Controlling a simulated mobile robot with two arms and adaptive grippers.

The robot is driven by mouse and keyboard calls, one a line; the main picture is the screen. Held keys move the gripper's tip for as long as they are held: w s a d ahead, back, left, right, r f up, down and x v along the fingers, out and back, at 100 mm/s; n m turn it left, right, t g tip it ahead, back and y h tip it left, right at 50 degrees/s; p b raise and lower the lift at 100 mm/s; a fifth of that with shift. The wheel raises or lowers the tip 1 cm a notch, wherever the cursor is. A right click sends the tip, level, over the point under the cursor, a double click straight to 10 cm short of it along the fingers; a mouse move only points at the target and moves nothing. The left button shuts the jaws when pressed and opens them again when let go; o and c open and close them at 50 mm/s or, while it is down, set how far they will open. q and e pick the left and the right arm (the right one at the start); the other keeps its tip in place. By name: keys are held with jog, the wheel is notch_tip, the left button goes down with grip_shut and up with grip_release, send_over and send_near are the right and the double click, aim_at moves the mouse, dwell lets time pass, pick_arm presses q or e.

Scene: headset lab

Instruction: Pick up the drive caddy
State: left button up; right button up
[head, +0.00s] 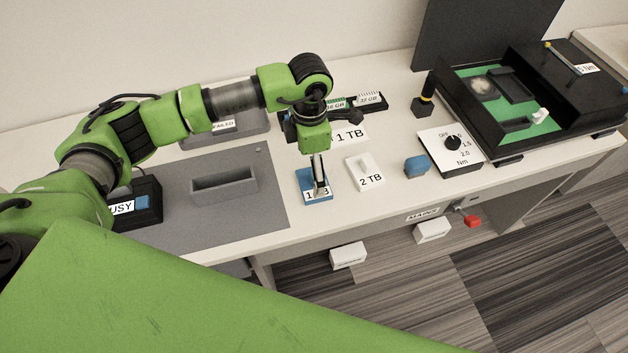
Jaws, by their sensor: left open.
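A blue block with a white label, which looks like the drive caddy (313,199), lies on the white table near its front edge. The label is partly covered by my fingers, and I read only a "1" and a "B". My left gripper (319,186) points down at the blue block from above. It is open, with its fingertips at the block's upright middle part. I cannot tell whether they touch it. A white block labelled 2 TB (367,180) lies just to its right. My right gripper is not in view.
To the right are a small blue block (417,166), a torque dial box (438,150) and a black tray (477,137).

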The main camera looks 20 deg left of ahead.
pick_arm(q)
jog(key=f, duration=0.1)
jog(key=f+p, duration=0.1)
jog(key=f, duration=0.1)
jog(key=f+p, duration=0.1)
jog(key=shift+w+d+f, duration=0.1)
jog(key=shift+d+f, duration=0.1)
jog(key=shift+d, duration=0.2)
jog(key=shift+f, duration=0.3)
jog(key=c, duration=1.2)
jog(key=shift+c, duration=0.2)
jog(key=shift+r, duration=0.1)
